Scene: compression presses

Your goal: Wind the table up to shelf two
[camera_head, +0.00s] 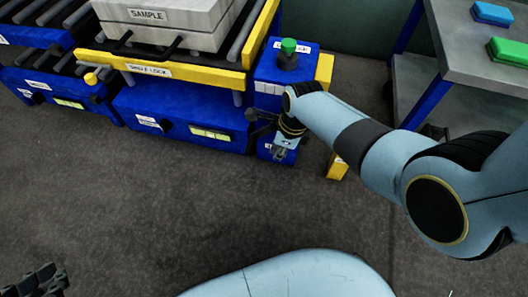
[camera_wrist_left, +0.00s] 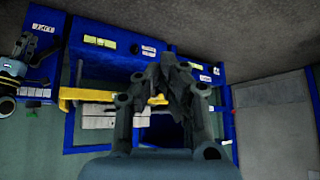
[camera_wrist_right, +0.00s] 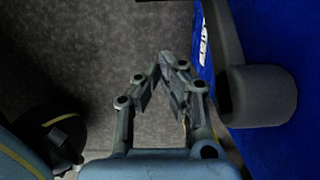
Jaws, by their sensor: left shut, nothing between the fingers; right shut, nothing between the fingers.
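The roller table (camera_head: 170,66), with a yellow front rail, bears a grey block marked SAMPLE (camera_head: 150,14). Right of it stands a blue box (camera_head: 268,72) with a green-topped knob (camera_head: 288,47). My right gripper (camera_head: 280,152) is low at the front of this box, shut and empty. In the right wrist view my right gripper (camera_wrist_right: 165,75) has a thick grey cylinder (camera_wrist_right: 265,95) beside it, apart from the fingers, against a blue surface. My left gripper (camera_head: 40,281) is shut and empty at the lower left, away from the table. The table's height marks are not readable.
A blue base unit (camera_head: 180,118) is below. A grey bench (camera_head: 500,65) with a blue tray and a green tray stands at the right. The floor (camera_head: 150,220) in front is clear.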

